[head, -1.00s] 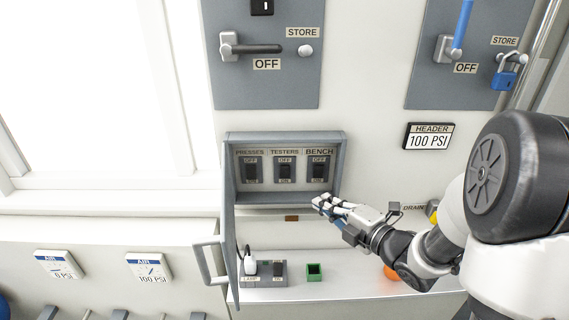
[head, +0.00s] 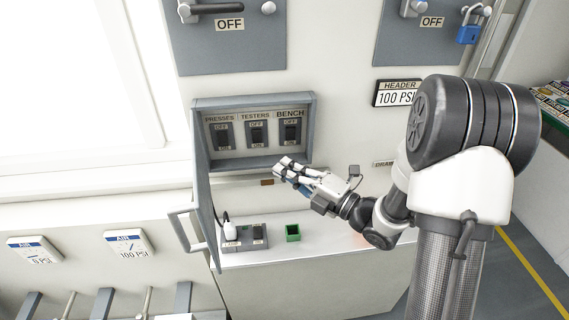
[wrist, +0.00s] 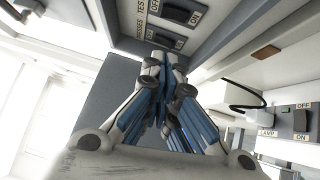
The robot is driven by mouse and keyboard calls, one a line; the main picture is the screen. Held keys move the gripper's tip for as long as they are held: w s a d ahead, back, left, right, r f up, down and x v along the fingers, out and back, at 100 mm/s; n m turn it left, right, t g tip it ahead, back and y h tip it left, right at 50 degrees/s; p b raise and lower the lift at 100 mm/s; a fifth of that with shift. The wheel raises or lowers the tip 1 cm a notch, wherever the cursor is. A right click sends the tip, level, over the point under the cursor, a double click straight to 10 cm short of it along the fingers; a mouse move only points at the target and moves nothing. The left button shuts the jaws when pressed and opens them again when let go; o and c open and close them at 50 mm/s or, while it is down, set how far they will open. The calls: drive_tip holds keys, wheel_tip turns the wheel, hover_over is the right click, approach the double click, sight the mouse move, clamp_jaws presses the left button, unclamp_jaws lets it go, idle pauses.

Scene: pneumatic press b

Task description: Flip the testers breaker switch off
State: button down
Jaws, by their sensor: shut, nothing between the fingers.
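The testers breaker switch (head: 257,134) is the middle dark switch in the open grey breaker box (head: 240,167), below the TESTERS label. Its lever position is too small to tell. In the wrist view, the testers switch (wrist: 182,15) is at the top, partly cut off. My gripper (head: 281,170) is shut and empty, just below the box's lower edge and under the bench switch. Its closed fingertips (wrist: 163,75) also show in the wrist view, apart from the switches.
The presses switch (head: 224,136) and bench switch (head: 291,133) flank the testers switch. The box door (head: 203,200) hangs open at left.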

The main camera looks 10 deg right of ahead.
sight(261, 142)
drive_tip(key=w+a, duration=0.1)
drive_tip(key=w, duration=0.2)
drive_tip(key=w+a, duration=0.2)
drive_tip(key=w, duration=0.1)
drive_tip(key=w+a+r, duration=0.1)
drive_tip(key=w+a, duration=0.1)
drive_tip(key=w, duration=0.1)
drive_tip(key=shift+w+b, duration=0.3)
drive_tip(key=shift+b, duration=0.1)
drive_tip(key=shift+w+b, duration=0.15)
drive_tip(key=shift+b, duration=0.2)
drive_tip(key=shift+w+r+b, duration=0.1)
drive_tip(key=shift+w+b, duration=0.05)
drive_tip(key=shift+b, duration=0.3)
drive_tip(key=shift+r, duration=0.1)
drive_tip(key=shift+a, duration=0.1)
